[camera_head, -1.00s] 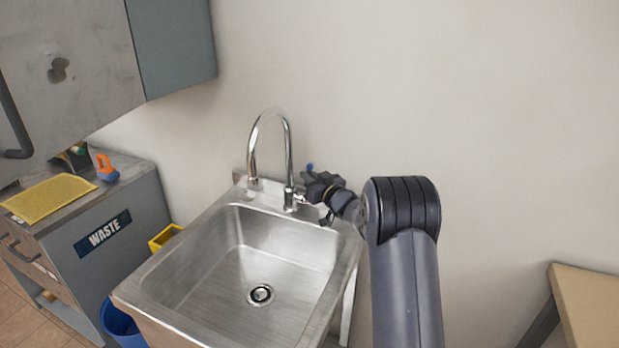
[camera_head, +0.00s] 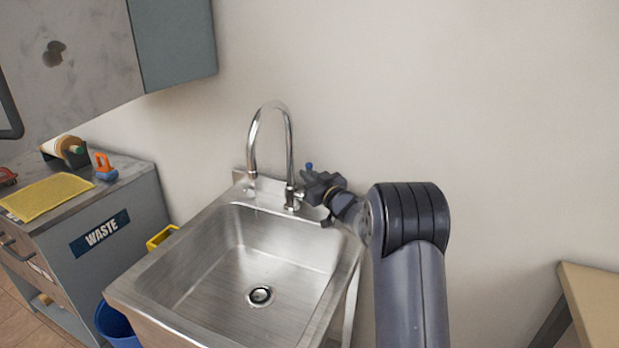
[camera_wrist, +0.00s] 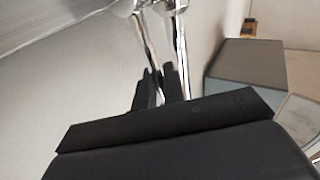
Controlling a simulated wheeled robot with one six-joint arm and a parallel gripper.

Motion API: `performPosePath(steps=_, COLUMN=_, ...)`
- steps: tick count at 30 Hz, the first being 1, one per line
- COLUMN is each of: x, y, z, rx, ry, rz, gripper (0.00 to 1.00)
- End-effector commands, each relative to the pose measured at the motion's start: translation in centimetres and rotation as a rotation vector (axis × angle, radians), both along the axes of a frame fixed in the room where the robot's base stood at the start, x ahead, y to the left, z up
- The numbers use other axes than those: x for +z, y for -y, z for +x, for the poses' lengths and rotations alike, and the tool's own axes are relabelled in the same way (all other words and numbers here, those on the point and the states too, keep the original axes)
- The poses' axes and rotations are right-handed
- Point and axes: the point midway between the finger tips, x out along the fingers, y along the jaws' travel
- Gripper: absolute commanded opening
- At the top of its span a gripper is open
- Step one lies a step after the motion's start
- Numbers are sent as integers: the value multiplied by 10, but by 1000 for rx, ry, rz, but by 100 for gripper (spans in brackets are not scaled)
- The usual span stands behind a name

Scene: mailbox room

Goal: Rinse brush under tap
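The chrome gooseneck tap (camera_head: 289,150) stands at the back of the steel sink (camera_head: 215,290). My gripper (camera_head: 310,190) is at the right side of the tap's base, by its handle, below a small blue tip (camera_head: 309,166). In the wrist view, my two dark fingers (camera_wrist: 160,92) are on either side of a bright chrome piece. Whether they press on it cannot be told. No clear stream of water shows under the spout. The basin looks empty, with a round drain (camera_head: 260,295). I cannot make out a brush in either view.
A grey waste cabinet (camera_head: 120,250) at left carries a yellow mesh tray (camera_head: 45,196), an orange and blue item (camera_head: 104,168) and a roll (camera_head: 65,148). A blue bin (camera_head: 113,322) is beside the sink. A tan table (camera_head: 598,300) is at right. An upper cabinet (camera_head: 178,45) overhangs at left.

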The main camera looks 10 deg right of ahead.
Motion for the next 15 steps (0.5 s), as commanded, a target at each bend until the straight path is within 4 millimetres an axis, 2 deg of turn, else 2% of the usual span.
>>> performPosePath(steps=1, x=0, y=0, z=0, rx=0, ry=-1, rz=0, gripper=14)
performPosePath(steps=6, x=0, y=0, z=0, rx=0, ry=-1, rz=0, gripper=28)
performPosePath(steps=15, x=0, y=1, z=-2, rx=-1, ry=-1, rz=0, gripper=28)
